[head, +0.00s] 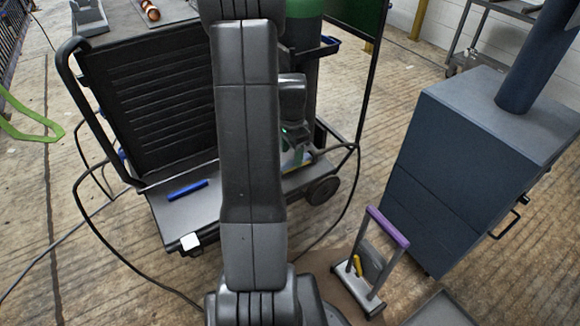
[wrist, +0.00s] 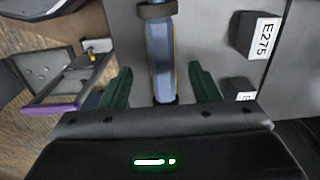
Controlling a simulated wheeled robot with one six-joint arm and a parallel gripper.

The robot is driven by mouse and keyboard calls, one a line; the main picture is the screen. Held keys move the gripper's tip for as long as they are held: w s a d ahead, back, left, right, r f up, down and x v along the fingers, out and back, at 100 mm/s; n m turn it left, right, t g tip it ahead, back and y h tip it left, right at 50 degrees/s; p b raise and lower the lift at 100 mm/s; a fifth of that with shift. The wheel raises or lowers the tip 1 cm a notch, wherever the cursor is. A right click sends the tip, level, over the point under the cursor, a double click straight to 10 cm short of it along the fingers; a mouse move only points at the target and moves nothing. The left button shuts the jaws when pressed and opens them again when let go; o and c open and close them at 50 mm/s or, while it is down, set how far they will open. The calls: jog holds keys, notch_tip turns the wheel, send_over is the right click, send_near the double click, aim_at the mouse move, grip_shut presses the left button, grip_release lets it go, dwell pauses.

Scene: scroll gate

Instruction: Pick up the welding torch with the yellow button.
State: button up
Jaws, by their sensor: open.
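In the wrist view a long blue-grey handle (wrist: 160,62) with a thin yellow strip along its right side lies on a grey surface, with a dark collar at its far end. My gripper (wrist: 160,72) is open, with one green finger on each side of this handle and a gap on both sides. I cannot make out a separate button, so whether this is the torch with the yellow button is unclear.
A black cart (head: 150,95) carries a blue bar (head: 187,190) and a white block (head: 189,241). A purple-handled stand (head: 388,228) and a blue-grey cabinet (head: 460,165) stand at right. Dark cables lie on the floor.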

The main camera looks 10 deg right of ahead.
aim_at(290, 162)
jog(key=f, duration=0.1)
jog(key=f+b, duration=0.1)
jog(key=f, duration=0.3)
jog(key=shift+w+a+b, duration=0.1)
jog(key=shift+a+b, duration=0.2)
jog(key=shift+b, duration=0.05)
jog(key=c, duration=1.2)
